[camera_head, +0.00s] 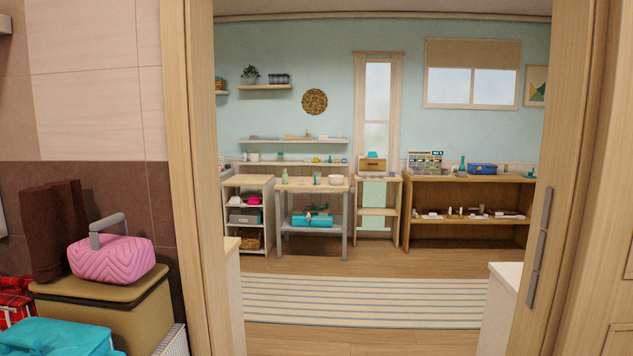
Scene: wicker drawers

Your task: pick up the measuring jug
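I look through an open doorway into a room with shelves and tables along the far wall. I cannot make out a measuring jug for certain; items there are small and far off. On the grey-legged table (345,222) stand a green bottle (285,177) and a small white vessel (336,180), whose kind I cannot tell. Neither of my grippers is in view.
The door frame (188,180) stands at left, with a door edge (545,230) at right. A pink bag (112,258) sits on an olive box (110,305) at near left. A pale cabinet (498,305) juts in at right. A striped rug (365,300) covers open floor.

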